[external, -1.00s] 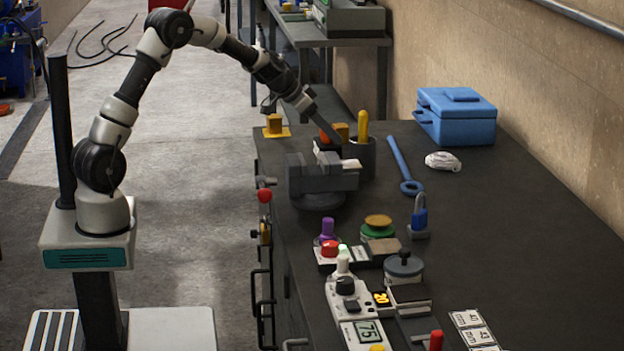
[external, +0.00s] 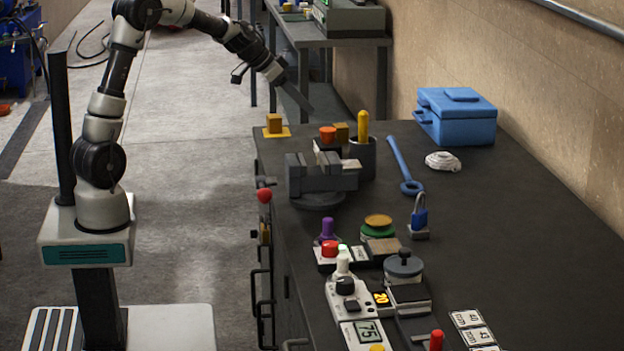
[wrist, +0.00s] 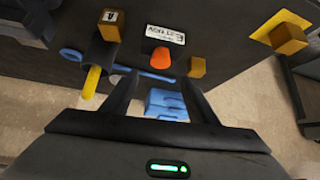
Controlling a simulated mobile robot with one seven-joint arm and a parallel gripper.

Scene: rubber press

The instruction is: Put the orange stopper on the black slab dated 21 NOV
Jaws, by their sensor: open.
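The orange stopper (external: 327,133) stands upright on a small black slab (external: 327,147) behind the grey vise. In the wrist view the orange stopper (wrist: 160,58) is beside a white label (wrist: 165,35). The label is upside down and seems to read 21 NOV. The slab's edges blend into the dark bench there. My gripper (external: 308,106) is in the air, up and to the left of the stopper, apart from it. In the wrist view its two fingers are spread, with nothing held between them.
A yellow-handled tool (external: 363,125) stands in a dark cup (external: 362,160) just right of the stopper. A tan block (external: 341,131) is close behind it. Another block (external: 275,121) sits on a yellow pad at left. The grey vise (external: 320,178) stands in front.

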